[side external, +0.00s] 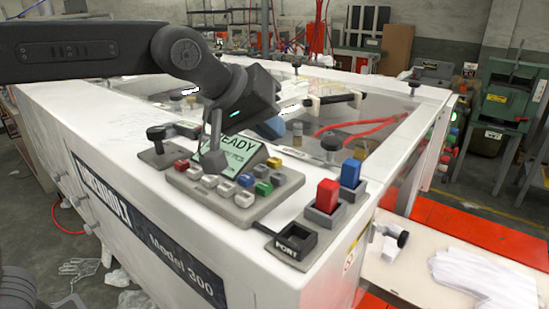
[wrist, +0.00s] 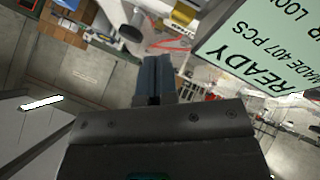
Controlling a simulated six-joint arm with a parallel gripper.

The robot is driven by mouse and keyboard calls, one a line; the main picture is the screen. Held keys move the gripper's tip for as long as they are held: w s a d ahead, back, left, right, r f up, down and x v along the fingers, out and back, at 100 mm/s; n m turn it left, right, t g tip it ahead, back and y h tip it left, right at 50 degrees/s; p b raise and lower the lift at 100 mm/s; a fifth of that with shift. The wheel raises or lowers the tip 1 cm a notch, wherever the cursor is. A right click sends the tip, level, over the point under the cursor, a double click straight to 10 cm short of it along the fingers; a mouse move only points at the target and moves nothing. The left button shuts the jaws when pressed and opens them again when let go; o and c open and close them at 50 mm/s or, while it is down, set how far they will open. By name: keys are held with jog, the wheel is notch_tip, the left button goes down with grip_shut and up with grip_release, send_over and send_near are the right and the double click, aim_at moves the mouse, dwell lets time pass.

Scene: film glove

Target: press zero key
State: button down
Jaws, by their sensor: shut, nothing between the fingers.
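A sloped grey keypad (side external: 238,207) sits on the white machine top, with several red, white, yellow, green, blue and grey keys. The key labels are too small to read, so I cannot tell which is the zero key. A green display (side external: 247,151) reading READY stands behind the keys and also shows at the upper right of the wrist view (wrist: 262,45). My gripper (side external: 212,152) points down in front of the display, above the keys at the keypad's left part. Its fingers are shut and empty, as the wrist view (wrist: 153,65) shows. I cannot tell whether the tips touch a key.
A red button block (side external: 327,195) and a blue one (side external: 350,173) stand to the right of the keypad. A black PORT socket (side external: 292,241) lies at the front right. A black knob (side external: 157,138) stands on the left. White gloves (side external: 485,275) lie on the right-hand table.

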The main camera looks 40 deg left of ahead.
aim_at(271, 158)
jog(key=shift+f, duration=0.7)
jog(key=shift+f, duration=0.15)
dwell(1.5)
jog(key=shift+f, duration=0.25)
jog(key=shift+f, duration=0.6)
dwell(0.9)
jog(key=shift+r, duration=0.95)
jog(key=shift+r, duration=2.5)
